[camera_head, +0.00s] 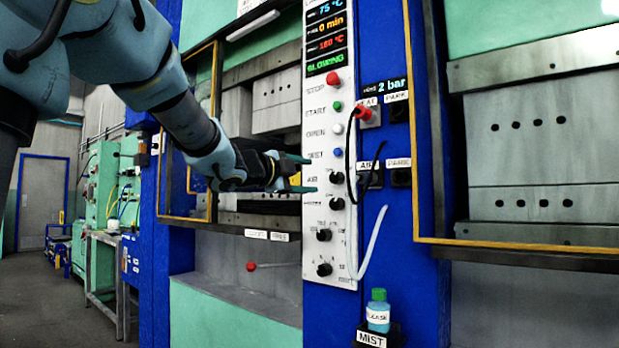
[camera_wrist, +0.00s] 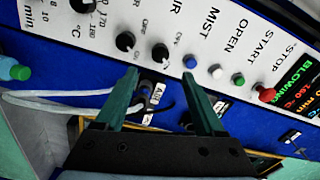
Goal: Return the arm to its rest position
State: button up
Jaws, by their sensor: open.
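My arm (camera_head: 200,130) reaches in from the upper left of the head view. My gripper (camera_head: 308,175) ends in two green fingers, spread apart, with nothing between them. It is in front of the left edge of the white control panel (camera_head: 329,255), at about the height of the lower buttons. In the wrist view my gripper (camera_wrist: 159,73) also shows open and empty, its fingers pointing at the panel and a socket labelled AIR. I cannot tell whether the fingertips touch anything.
A red plug (camera_head: 362,113) sits in the HEAT socket. A white hose (camera_head: 371,245) hangs beside the panel. A bottle (camera_head: 378,312) stands in the MIST holder (camera_head: 372,338). Yellow-edged press openings flank the blue column. A workbench (camera_head: 103,238) and open floor (camera_head: 45,310) are at left.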

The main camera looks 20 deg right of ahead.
dwell(0.3)
jog(key=w+a+f+n+t+y, duration=0.25)
jog(key=a+f+n+y, duration=0.2)
jog(key=a+f, duration=0.25)
jog(key=w+a+f+n+t+y, duration=0.1)
jog(key=w+a+f+n+y, duration=0.25)
jog(key=a+f+n, duration=0.3)
jog(key=s+a+f+n+g+y, duration=0.25)
jog(key=a+f+n+y, duration=0.35)
jog(key=a+f, duration=0.65)
jog(key=s+a+f+n+g+y, duration=0.1)
jog(key=s+a+f+n+g, duration=0.35)
jog(key=s+f, duration=0.4)
jog(key=s+a+f+n+g+y, duration=0.1)
jog(key=s+a+f+n+g, duration=0.35)
jog(key=s+f, duration=0.4)
notch_tip(320, 180, up, 14)
jog(key=s+p, duration=0.1)
jog(key=p, duration=1.2)
jog(key=shift+r+t, duration=0.25)
jog(key=shift+t, duration=0.15)
